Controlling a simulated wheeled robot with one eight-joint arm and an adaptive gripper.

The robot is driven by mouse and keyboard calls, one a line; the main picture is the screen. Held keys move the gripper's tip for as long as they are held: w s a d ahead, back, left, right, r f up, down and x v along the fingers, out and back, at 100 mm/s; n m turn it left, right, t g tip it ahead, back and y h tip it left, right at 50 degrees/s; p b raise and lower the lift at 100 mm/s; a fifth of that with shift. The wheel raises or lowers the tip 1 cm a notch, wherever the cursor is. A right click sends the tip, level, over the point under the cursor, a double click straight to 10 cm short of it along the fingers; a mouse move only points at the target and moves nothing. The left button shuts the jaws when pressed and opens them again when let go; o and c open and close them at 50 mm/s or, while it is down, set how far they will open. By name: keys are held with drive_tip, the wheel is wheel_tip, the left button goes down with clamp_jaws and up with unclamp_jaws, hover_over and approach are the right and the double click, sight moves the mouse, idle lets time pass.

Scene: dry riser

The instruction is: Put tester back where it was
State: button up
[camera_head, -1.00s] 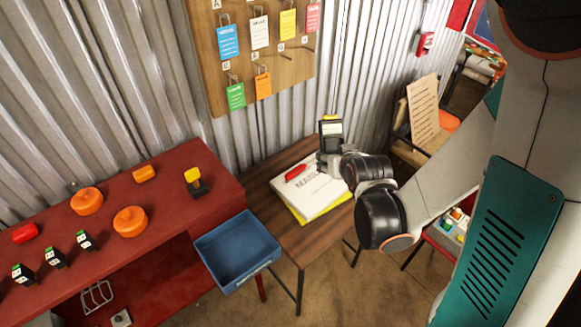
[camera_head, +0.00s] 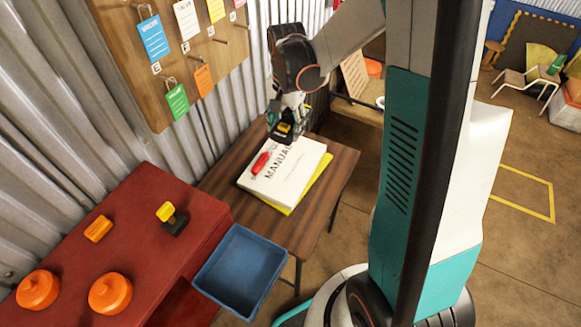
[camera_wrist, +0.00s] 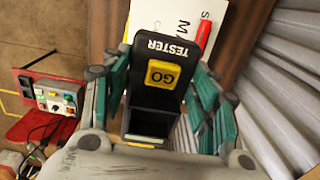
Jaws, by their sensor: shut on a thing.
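The tester (camera_wrist: 163,75) is a black device with a yellow "GO" button and the word TESTER on it. In the wrist view it sits between the teal fingers of my gripper (camera_wrist: 160,100), which is shut on it. In the head view my gripper (camera_head: 287,115) points down with the tester (camera_head: 284,128) at its end, over or just beyond the far edge of the white manual (camera_head: 290,170). I cannot tell whether the tester touches anything. The manual lies on a yellow book on the brown wooden table (camera_head: 335,180).
A red marker-like object (camera_head: 261,163) lies on the manual. A blue tray (camera_head: 242,268) sits in front of the table. The red bench (camera_head: 130,230) holds orange knobs and a yellow-black switch (camera_head: 172,217). A tag board (camera_head: 185,60) hangs on the corrugated wall. The table's right part is bare.

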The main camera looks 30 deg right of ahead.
wheel_tip(320, 180, down, 20)
drive_tip(key=b, duration=0.6)
drive_tip(key=shift+r+b, duration=0.25)
drive_tip(key=shift+b, duration=0.1)
drive_tip(key=shift+f, duration=0.1)
drive_tip(key=o, duration=1.4)
wheel_tip(320, 180, up, 12)
drive_tip(key=p, duration=0.5)
wheel_tip(320, 180, up, 14)
drive_tip(key=n+t, duration=0.3)
drive_tip(key=n, duration=0.2)
hover_over(287, 175)
drive_tip(key=s+a, duration=0.4)
drive_tip(key=s, duration=0.2)
drive_tip(key=s+a+r+n+t, duration=0.4)
drive_tip(key=s+r+n, duration=0.2)
drive_tip(key=s, duration=0.4)
drive_tip(key=shift+s+r, duration=0.25)
drive_tip(key=shift+s, duration=0.15)
